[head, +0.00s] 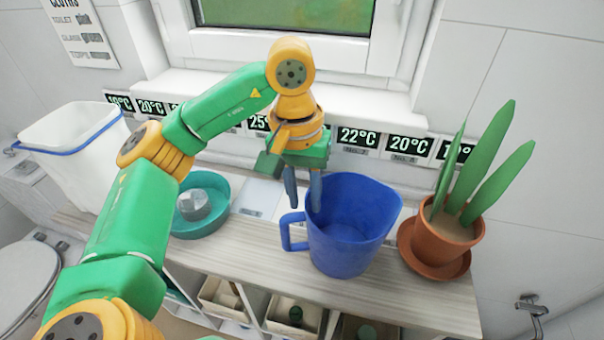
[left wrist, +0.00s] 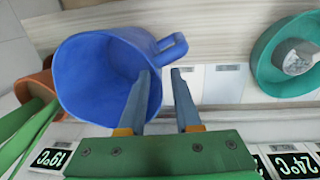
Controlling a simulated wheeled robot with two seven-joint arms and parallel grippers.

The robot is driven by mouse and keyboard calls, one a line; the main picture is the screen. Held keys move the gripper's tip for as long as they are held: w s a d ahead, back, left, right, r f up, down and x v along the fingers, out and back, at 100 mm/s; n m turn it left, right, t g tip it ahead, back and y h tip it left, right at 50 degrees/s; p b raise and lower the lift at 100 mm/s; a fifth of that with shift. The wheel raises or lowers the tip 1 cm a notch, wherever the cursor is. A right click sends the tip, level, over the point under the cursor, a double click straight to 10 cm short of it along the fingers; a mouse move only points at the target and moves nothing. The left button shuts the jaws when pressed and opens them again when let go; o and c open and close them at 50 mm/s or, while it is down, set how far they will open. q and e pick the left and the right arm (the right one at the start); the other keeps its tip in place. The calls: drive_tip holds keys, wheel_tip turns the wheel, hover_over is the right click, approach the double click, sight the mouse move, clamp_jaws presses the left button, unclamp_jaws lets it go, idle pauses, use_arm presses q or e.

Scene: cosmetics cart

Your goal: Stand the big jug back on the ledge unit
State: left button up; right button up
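The big blue jug (head: 346,235) stands upright on the pale wooden top of the ledge unit (head: 405,298), its handle (head: 293,232) to the left. In the left wrist view the jug (left wrist: 92,80) shows its open mouth, with the handle (left wrist: 172,47) at upper right. My left gripper (head: 303,203) points down at the jug's left rim. In the left wrist view its fingers (left wrist: 163,72) are apart, one over the jug's mouth and one outside, with the wall between them. Contact with the wall cannot be told. My right gripper is not in view.
A teal bowl (head: 214,225) with a grey item in it stands left of the jug. A potted plant (head: 445,232) on a saucer stands close on the right. A white bin (head: 75,150) is at far left. The window sill and temperature labels (head: 357,137) are behind.

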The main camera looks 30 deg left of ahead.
use_arm(q)
wheel_tip(320, 180, up, 6)
drive_tip(key=p, duration=0.1)
drive_tip(key=shift+a+r+p, duration=0.2)
drive_tip(key=shift+a+p, duration=0.05)
drive_tip(key=shift+p, duration=0.15)
